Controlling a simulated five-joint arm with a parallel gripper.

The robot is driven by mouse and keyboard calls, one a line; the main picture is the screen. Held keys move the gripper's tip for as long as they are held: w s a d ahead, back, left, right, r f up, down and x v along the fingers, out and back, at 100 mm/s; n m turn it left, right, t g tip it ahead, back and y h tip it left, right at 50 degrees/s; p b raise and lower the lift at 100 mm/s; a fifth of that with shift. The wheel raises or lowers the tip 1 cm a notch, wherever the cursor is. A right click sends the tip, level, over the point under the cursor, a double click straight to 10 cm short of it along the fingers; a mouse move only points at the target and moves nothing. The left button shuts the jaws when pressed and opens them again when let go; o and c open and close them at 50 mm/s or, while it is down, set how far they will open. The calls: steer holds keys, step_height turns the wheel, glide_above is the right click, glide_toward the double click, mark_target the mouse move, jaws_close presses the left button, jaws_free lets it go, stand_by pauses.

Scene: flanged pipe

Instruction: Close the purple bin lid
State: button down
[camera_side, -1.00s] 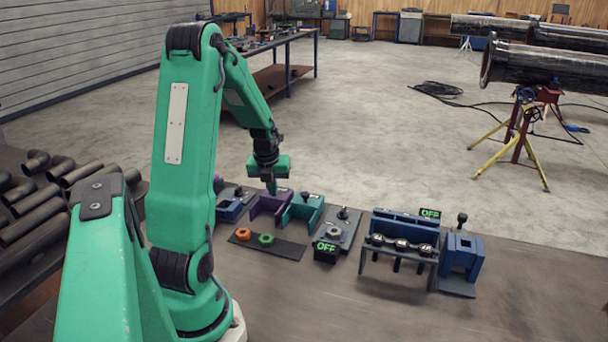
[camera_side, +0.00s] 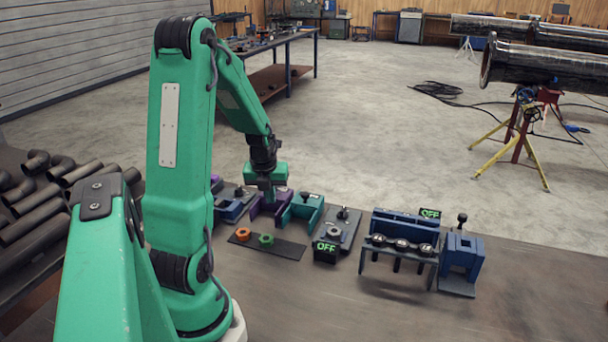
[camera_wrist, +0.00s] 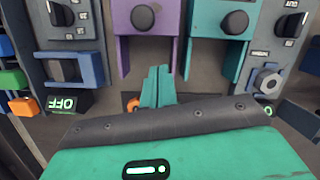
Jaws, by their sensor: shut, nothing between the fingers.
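The purple bin (camera_side: 256,209) stands on the bench in the side view, left of a similar teal bin (camera_side: 303,210). In the wrist view the purple bin (camera_wrist: 146,48) shows at top centre. A flat purple panel with a round black knob (camera_wrist: 143,18) is at its far part, and two side walls frame an open gap below it. I cannot tell the lid's exact angle.
An orange nut (camera_side: 243,234) and a green nut (camera_side: 266,240) lie on a dark strip before the bins. A small OFF display (camera_side: 327,252) and a blue fixture (camera_side: 462,256) stand to the right. The bench front is clear.

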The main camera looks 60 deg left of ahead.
steer(key=v, duration=1)
steer(key=shift+d, duration=0.3)
steer(key=shift+w, duration=0.2)
steer(key=w+d+r+n+t, duration=0.1)
steer(key=d+r+n, duration=0.2)
steer(key=d+n, duration=0.3)
steer(key=w+d+r+n+t, duration=0.1)
steer(key=w+d+r+n, duration=0.1)
steer(key=d+n, duration=0.45)
steer(key=s+d+r+n+t+h, duration=0.1)
steer(key=s+d+n, duration=0.1)
steer(key=d+n, duration=0.3)
steer(key=s+d+r+n+h, duration=0.1)
steer(key=s+d+r+n, duration=0.1)
steer(key=d+n, duration=0.4)
steer(key=s+d, duration=0.1)
steer(key=d, duration=0.3)
steer(key=shift+t, duration=0.4)
